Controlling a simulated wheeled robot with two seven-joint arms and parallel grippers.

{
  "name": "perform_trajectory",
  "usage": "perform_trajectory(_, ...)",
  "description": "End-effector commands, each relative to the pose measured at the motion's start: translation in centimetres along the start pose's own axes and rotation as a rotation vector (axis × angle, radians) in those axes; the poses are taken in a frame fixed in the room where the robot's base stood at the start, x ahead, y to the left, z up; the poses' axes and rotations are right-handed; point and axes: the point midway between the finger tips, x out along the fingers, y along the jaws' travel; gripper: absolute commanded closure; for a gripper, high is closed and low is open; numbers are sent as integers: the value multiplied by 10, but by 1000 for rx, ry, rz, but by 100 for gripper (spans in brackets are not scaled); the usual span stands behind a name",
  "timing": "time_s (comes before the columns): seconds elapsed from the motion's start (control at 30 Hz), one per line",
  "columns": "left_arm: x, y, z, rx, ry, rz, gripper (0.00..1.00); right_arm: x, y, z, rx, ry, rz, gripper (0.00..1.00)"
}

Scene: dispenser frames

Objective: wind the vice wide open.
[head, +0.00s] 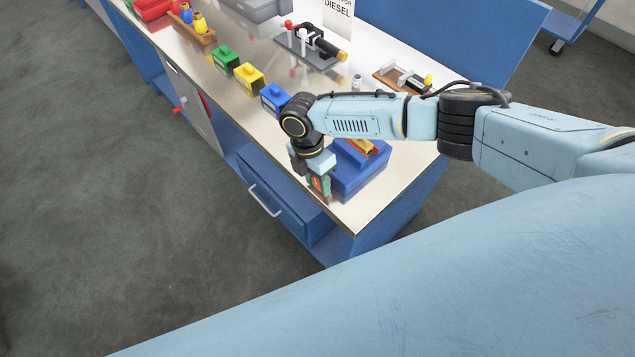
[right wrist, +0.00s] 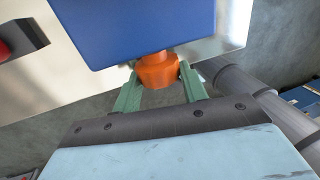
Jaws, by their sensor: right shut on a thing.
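The blue vice (head: 360,178) stands at the near right corner of the steel bench top, partly hidden by my right arm. An orange part (head: 366,147) shows on top of it. In the right wrist view the blue body (right wrist: 145,32) fills the upper middle, and an orange knob (right wrist: 158,76) sticks out from it towards me. My right gripper (head: 319,184) is at the vice's front side by the bench edge. Its green fingers (right wrist: 158,70) are on both sides of the orange knob, shut on it. The jaw gap is hidden. My left gripper is not in view.
Green (head: 225,59), yellow (head: 249,77) and blue (head: 273,97) boxes line the bench's front edge. A grey fixture (head: 308,48) and a wooden tray (head: 398,80) stand behind. A blue drawer (head: 280,200) with a handle juts out below the bench top. The floor in front is clear.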

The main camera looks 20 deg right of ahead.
Motion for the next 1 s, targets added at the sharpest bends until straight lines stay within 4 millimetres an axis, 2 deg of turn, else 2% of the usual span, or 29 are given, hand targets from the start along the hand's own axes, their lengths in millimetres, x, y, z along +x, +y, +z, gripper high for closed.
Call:
perform_trajectory(0.03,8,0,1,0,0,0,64,4,3,1,4,-3,-26,80)
perform_trajectory(0.13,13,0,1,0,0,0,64,2,2,1,3,-1,-72,80)
perform_trajectory(0.5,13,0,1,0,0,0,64,0,1,1,1,1,-94,80)
perform_trajectory(0.53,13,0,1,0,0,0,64,0,1,1,1,1,-94,56)
perform_trajectory(0.7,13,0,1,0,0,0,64,0,1,1,0,1,-93,36)
perform_trajectory(1.0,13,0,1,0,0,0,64,-2,2,0,-1,1,-91,36)
